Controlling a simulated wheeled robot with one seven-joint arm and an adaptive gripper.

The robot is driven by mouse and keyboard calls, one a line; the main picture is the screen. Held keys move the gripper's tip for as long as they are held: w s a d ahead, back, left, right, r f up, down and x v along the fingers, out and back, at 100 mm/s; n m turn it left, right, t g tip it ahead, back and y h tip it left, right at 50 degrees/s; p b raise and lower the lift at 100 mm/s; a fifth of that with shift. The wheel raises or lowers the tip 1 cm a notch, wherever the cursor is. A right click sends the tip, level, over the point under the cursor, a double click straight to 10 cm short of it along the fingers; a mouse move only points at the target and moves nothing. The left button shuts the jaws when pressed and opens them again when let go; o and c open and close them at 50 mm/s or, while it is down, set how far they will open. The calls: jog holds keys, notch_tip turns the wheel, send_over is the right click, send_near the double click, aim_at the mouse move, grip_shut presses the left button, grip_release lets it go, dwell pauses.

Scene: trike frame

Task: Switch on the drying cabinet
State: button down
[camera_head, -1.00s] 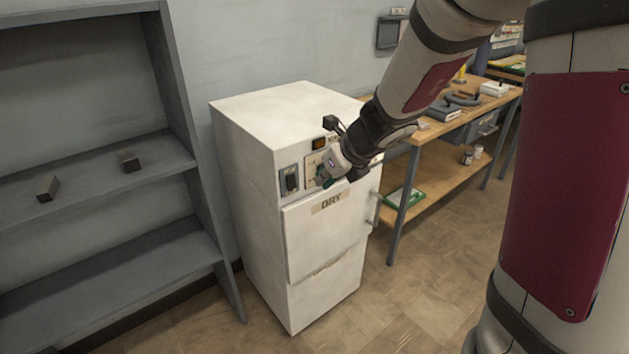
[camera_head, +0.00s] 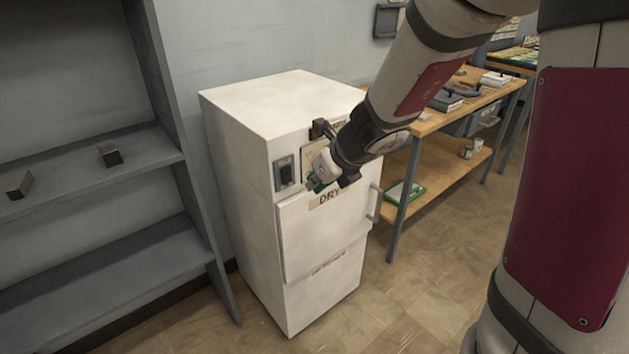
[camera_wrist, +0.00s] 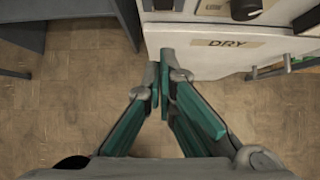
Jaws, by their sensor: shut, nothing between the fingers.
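The drying cabinet (camera_head: 240,150) is a white upright box with a "DRY" label (camera_head: 330,198) on its door; the label also shows in the wrist view (camera_wrist: 228,43). A dark rocker switch (camera_head: 287,173) sits in a plate at the left of its control panel. My gripper (camera_head: 316,186) is in front of the panel, just right of and slightly below the switch. In the wrist view its green fingers (camera_wrist: 163,56) are together and empty, near the door's upper left corner. A dark knob (camera_wrist: 245,9) shows at the top there. My gripper and wrist hide much of the panel.
A grey shelf unit (camera_head: 180,190) with small dark blocks stands left of the cabinet. A wooden workbench (camera_head: 430,124) with tools stands to the right. The cabinet door has a handle (camera_head: 375,204) on its right side. The floor in front is clear.

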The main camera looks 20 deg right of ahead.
aim_at(287, 175)
jog(key=w+a+f+b, duration=0.2)
jog(key=w+f, duration=0.2)
jog(key=w, duration=0.3)
jog(key=shift+a+f, duration=0.15)
jog(key=shift+f, duration=0.2)
jog(key=shift+w+a+f, duration=0.1)
jog(key=shift+w+f, duration=0.1)
jog(key=shift+w, duration=0.1)
jog(key=shift+r, duration=0.15)
jog(key=shift+r+p, duration=0.75)
jog(key=shift+p, duration=0.15)
